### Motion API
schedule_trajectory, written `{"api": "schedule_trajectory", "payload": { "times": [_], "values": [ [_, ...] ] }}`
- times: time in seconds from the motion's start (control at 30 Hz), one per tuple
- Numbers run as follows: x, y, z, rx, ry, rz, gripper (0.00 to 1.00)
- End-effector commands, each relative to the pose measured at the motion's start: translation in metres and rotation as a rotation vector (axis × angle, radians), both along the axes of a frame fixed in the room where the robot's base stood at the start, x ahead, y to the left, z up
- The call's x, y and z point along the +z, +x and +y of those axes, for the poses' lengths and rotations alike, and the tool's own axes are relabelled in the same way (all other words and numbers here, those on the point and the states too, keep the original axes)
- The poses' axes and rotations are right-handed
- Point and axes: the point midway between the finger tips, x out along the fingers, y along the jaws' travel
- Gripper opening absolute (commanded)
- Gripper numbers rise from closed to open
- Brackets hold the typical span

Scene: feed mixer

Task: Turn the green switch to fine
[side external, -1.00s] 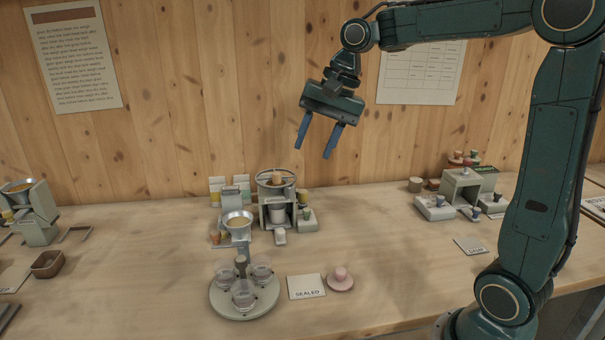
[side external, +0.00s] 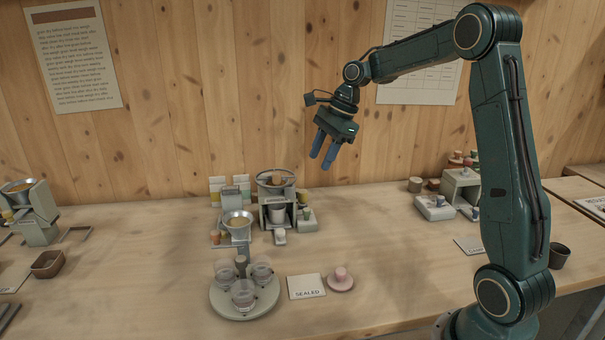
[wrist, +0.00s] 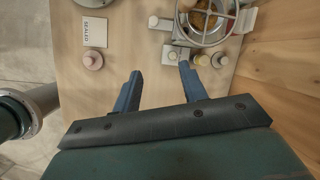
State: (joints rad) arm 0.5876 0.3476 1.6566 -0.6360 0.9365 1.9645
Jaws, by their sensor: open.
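The feed mixer (side external: 276,205) stands at the middle back of the bench, with a round ring on top and a bowl inside. A small grey-green knob (side external: 307,213) sits on a pale block at its right; a grey-green knob also shows in the wrist view (wrist: 220,60). An olive-yellow knob (side external: 303,196) is just behind it. I cannot read any "fine" mark or the knob's setting. My gripper (side external: 321,161) is open and empty, high above the bench and right of the mixer. Its two blue fingers (wrist: 160,72) show in the wrist view, apart from the knobs.
A carousel of clear cups (side external: 243,297), a SEALED card (side external: 306,286) and a pink knob (side external: 340,279) are in front. A funnel device (side external: 237,222) stands left of the mixer. Pale switch boxes (side external: 436,207) stand at right.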

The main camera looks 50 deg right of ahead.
Motion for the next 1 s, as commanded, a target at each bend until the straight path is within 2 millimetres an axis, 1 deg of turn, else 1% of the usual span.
{"api": "schedule_trajectory", "payload": {
  "times": [0.03,0.13,0.23,0.33,0.47,0.67,0.77,0.87,1.0],
  "values": [
    [-0.010,0.002,-0.012,-0.074,0.027,0.020,0.43],
    [-0.023,0.005,-0.029,-0.206,0.073,0.053,0.43],
    [-0.033,0.007,-0.041,-0.298,0.105,0.073,0.43],
    [-0.038,0.008,-0.048,-0.351,0.124,0.087,0.43],
    [-0.040,0.008,-0.050,-0.373,0.132,0.092,0.43],
    [-0.042,0.009,-0.049,-0.372,0.131,0.093,0.43],
    [-0.046,0.010,-0.048,-0.372,0.132,0.092,0.43],
    [-0.053,0.012,-0.045,-0.370,0.133,0.092,0.43],
    [-0.068,0.016,-0.041,-0.369,0.133,0.094,0.43]
  ]
}}
